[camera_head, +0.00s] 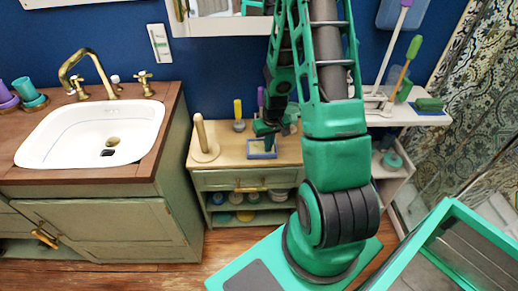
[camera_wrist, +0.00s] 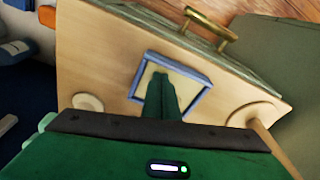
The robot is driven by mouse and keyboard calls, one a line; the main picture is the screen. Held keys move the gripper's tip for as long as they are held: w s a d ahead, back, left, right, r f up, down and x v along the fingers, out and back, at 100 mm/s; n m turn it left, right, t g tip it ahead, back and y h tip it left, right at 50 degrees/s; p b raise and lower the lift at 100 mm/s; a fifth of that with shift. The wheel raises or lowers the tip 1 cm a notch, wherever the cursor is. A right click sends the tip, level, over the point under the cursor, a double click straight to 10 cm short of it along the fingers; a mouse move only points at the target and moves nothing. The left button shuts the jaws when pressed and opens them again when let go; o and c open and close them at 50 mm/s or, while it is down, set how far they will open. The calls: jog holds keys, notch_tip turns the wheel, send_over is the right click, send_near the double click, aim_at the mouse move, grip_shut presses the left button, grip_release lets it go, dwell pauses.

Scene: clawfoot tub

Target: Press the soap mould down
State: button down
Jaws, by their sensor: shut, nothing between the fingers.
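The soap mould is a small blue square frame (camera_head: 250,156) on the wooden top of a low cabinet; it also shows in the wrist view (camera_wrist: 199,76) with a pale inside. My gripper (camera_head: 268,147) is shut and empty, pointing down over the mould. In the wrist view its green fingers (camera_wrist: 161,77) lie together across the middle of the frame and hide part of its inside and near side. I cannot tell whether the fingertips touch it.
A wooden peg on a round base (camera_head: 203,140) stands at the left of the cabinet top (camera_head: 230,158). A yellow-handled tool (camera_head: 238,112) stands behind. A sink (camera_head: 90,133) is further left, a white shelf (camera_head: 425,117) to the right. Clear wood surrounds the mould's left and front.

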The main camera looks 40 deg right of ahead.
aim_at(256, 145)
jog(key=shift+r, duration=1.1)
jog(key=shift+w+a+f, duration=0.1)
jog(key=shift+w+a, duration=0.25)
jog(key=shift+w, duration=0.6)
jog(key=shift+w+a+f, duration=0.1)
jog(key=shift+w+a, duration=0.25)
jog(key=shift+w, duration=0.55)
jog(key=shift+w+a+f, duration=0.1)
jog(key=shift+w+a, duration=0.25)
jog(key=shift+w, duration=0.6)
jog(key=shift+f, duration=0.8)
jog(key=shift+r, duration=0.15)
